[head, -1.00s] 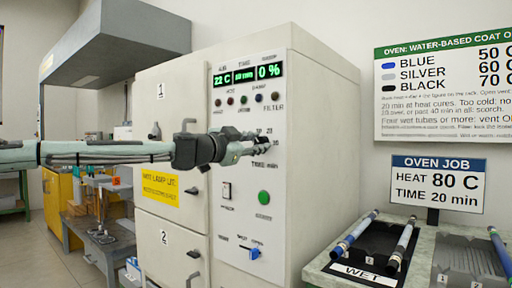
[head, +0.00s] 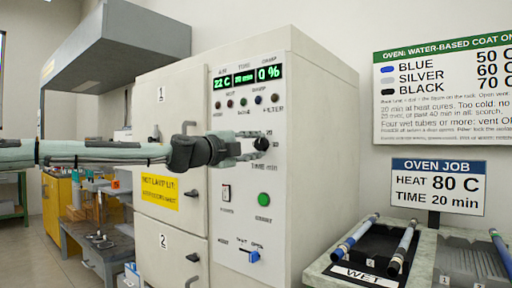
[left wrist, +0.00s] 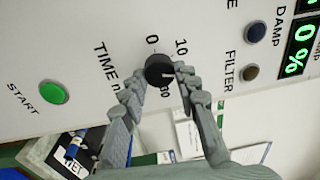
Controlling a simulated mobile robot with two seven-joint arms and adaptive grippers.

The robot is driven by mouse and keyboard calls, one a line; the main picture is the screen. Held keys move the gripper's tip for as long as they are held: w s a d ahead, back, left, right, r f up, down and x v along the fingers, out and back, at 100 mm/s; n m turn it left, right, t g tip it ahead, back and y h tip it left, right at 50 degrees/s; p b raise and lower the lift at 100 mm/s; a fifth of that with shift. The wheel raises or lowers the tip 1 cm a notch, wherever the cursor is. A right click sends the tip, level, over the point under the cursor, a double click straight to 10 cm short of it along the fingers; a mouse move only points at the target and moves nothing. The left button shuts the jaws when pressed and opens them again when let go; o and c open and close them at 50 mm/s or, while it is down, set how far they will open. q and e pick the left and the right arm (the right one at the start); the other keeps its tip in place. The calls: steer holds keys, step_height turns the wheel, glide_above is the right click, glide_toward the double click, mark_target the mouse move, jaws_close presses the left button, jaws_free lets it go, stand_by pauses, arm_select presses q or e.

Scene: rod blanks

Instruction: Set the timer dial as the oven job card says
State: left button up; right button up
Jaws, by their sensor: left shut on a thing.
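The black timer dial (head: 261,143) is on the oven's white front panel, beside the TIME min label. My left gripper (head: 250,148) is shut on it, one finger on each side. In the left wrist view the dial (left wrist: 159,70) sits between the fingertips (left wrist: 161,85). Its white mark points right, between the 10 and 30 labels; a finger covers part of the scale there. The oven job card (head: 437,186) reads HEAT 80 C, TIME 20 min. The display (head: 245,76) shows 22 C, a small time figure I cannot read surely, and 0 %. My right gripper is not in view.
A WET tray (head: 364,276) with rods stands at the right.

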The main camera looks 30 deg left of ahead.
arm_select(q)
steer(key=shift+m, duration=1.4)
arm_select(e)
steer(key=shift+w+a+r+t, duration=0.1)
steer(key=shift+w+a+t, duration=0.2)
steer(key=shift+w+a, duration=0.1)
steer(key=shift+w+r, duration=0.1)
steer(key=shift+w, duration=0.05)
arm_select(q)
steer(key=o, duration=1.2)
steer(key=shift+c, duration=0.2)
steer(key=shift+s+a, duration=0.1)
steer(key=shift+s, duration=0.3)
steer(key=s+a, duration=0.1)
steer(key=s, duration=1)
steer(key=shift+f, duration=0.35)
steer(key=shift+a, duration=0.1)
